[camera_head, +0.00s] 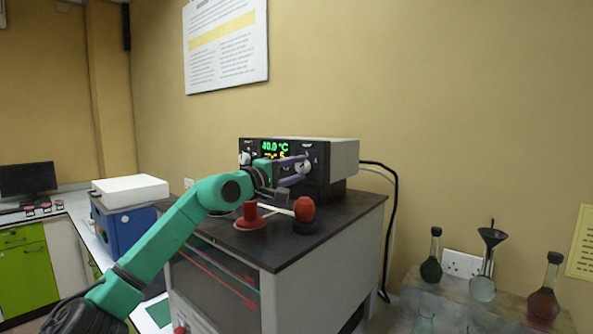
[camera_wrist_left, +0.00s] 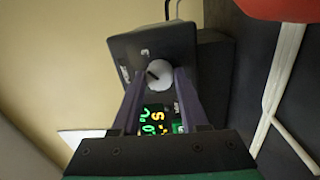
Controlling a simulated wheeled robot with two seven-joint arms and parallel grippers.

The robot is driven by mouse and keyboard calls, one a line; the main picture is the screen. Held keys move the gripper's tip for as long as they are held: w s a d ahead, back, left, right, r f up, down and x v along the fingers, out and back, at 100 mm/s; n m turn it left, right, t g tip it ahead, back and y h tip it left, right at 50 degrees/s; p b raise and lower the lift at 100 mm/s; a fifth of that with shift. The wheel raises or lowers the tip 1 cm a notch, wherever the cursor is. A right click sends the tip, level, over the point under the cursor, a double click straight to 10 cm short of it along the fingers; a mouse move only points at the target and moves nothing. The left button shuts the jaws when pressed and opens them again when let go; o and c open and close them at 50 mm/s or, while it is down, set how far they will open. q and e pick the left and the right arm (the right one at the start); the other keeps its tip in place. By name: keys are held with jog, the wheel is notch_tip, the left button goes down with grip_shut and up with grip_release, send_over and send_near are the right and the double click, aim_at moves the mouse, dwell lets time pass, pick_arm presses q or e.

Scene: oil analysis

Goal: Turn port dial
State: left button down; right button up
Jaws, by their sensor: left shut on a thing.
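The control unit (camera_head: 345,158) is a grey box with a black front panel and a lit display (camera_head: 274,146) reading 40.0 °C in green, with yellow characters below. A white round dial (camera_head: 304,167) is at the right of the panel, and another white dial (camera_head: 245,158) is at the left. My left gripper (camera_head: 302,166) reaches the right dial with its purple fingers. In the left wrist view the white dial (camera_wrist_left: 159,75), with a dark pointer mark, sits between the fingertips (camera_wrist_left: 158,73), which are shut on it. My right gripper is not in view.
The unit stands on a dark-topped cabinet (camera_head: 345,212). A red knob (camera_head: 304,209) and a red piece (camera_head: 250,217) with white rods are in front of it, below my left gripper. A blue box (camera_head: 125,228) is at left; flasks (camera_head: 482,284) stand at right.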

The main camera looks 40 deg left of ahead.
pick_arm(q)
jog(key=shift+m, duration=1.1)
jog(key=shift+f, duration=0.1)
jog(key=shift+c, duration=2.1)
grip_release()
